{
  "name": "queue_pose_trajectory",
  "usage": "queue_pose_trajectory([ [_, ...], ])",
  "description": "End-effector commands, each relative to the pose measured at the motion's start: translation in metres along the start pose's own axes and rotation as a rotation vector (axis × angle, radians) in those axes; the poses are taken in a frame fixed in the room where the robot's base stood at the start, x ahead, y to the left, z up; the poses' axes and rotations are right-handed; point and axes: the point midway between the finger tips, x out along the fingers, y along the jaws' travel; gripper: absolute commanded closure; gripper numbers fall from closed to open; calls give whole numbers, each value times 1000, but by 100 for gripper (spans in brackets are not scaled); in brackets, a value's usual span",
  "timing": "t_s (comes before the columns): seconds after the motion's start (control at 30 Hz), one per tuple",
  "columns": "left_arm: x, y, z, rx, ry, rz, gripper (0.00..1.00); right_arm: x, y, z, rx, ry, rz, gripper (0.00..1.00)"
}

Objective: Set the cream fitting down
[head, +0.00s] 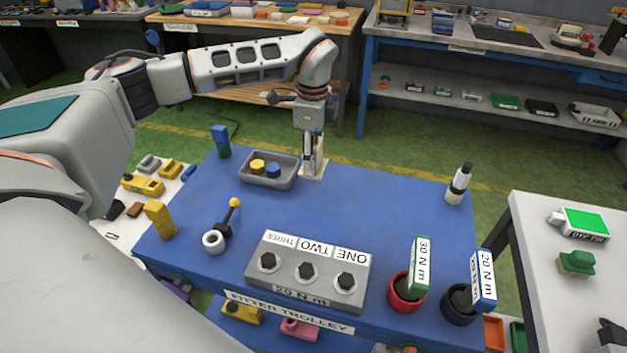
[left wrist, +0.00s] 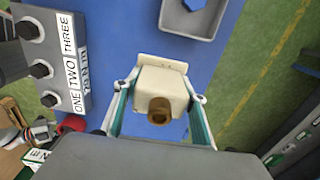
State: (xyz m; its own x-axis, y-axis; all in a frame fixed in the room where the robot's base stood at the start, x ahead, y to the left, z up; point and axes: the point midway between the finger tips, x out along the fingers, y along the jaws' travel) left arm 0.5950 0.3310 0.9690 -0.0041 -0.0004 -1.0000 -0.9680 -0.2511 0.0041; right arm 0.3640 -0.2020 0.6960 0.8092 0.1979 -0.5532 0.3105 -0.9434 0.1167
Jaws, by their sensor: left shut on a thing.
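The cream fitting (left wrist: 160,72) is a pale block with a flat flange and a brown round stub. It sits between the two fingers of my left gripper (left wrist: 161,100) in the left wrist view, and the gripper is shut on it. In the head view the left gripper (head: 311,150) points down at the back edge of the blue trolley top (head: 350,205). The fitting (head: 316,172) shows below the fingers, partly hidden by them. I cannot tell whether its underside touches the top. My right gripper is in neither view.
A grey tray (head: 270,182) with a yellow and a blue piece stands just left of the gripper. A grey block with three bolts (head: 310,272), a red cup (head: 404,300) and a black cup (head: 459,312) stand in front. The top's middle right is clear.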

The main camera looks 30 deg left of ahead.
Motion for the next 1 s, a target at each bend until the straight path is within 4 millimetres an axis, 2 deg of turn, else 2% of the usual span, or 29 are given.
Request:
queue_pose_trajectory([
  [0.13,28,0,0,-1,0,1,88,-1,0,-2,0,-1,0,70],
  [0.43,50,0,0,-1,0,1,88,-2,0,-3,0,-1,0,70],
  [0.67,81,0,-1,0,1,2,88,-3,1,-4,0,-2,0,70],
  [1.0,86,-1,0,0,1,-1,88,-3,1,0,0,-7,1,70],
])
